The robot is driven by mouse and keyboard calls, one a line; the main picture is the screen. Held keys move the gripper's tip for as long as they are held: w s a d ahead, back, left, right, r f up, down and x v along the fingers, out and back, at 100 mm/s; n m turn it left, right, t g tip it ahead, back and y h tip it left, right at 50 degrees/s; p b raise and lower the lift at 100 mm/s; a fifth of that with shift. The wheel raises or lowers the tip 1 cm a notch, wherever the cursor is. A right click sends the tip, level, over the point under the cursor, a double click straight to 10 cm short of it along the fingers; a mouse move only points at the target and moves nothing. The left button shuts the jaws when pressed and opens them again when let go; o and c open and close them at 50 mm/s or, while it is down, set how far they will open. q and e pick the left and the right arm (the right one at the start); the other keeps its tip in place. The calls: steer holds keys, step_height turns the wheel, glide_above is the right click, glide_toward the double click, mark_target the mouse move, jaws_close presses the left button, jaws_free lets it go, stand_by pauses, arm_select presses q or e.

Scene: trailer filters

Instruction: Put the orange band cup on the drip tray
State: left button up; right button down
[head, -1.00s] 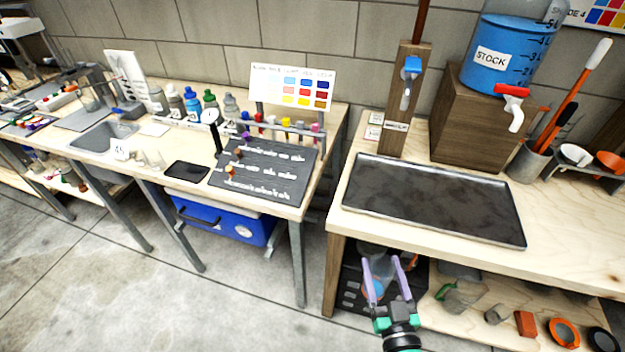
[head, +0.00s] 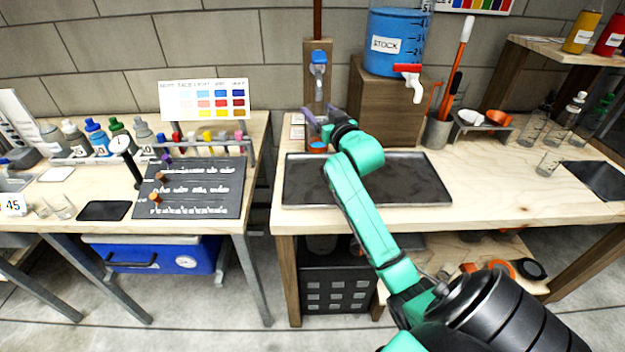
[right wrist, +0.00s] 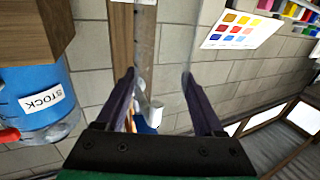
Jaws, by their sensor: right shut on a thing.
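The orange band cup (head: 317,146) is clear, and its orange band shows below my right gripper's fingers. My right gripper (head: 318,124) is shut on it, at the back left of the drip tray (head: 420,182). The drip tray is a wide, dark, shallow tray with a metal rim on the right bench. I cannot tell whether the cup touches the tray or hangs above it. In the right wrist view the clear cup (right wrist: 165,70) shows faintly between the two purple fingers. My left gripper is not in view.
A wooden post with a blue-topped tap (head: 318,68) stands behind the cup. A blue STOCK tank (head: 392,45) with a red-handled spout sits on a wooden block (head: 382,95) to the right. The drip tray's right part is clear.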

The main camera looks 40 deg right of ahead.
mark_target(322, 147)
step_height(322, 147, down, 10)
steer(key=shift+r, duration=0.15)
jaws_free()
steer(key=shift+s, duration=0.3)
steer(key=v, duration=1.1)
steer(key=shift+s+b, duration=0.15)
steer(key=shift+b, duration=0.15)
steer(key=shift+a, duration=0.1)
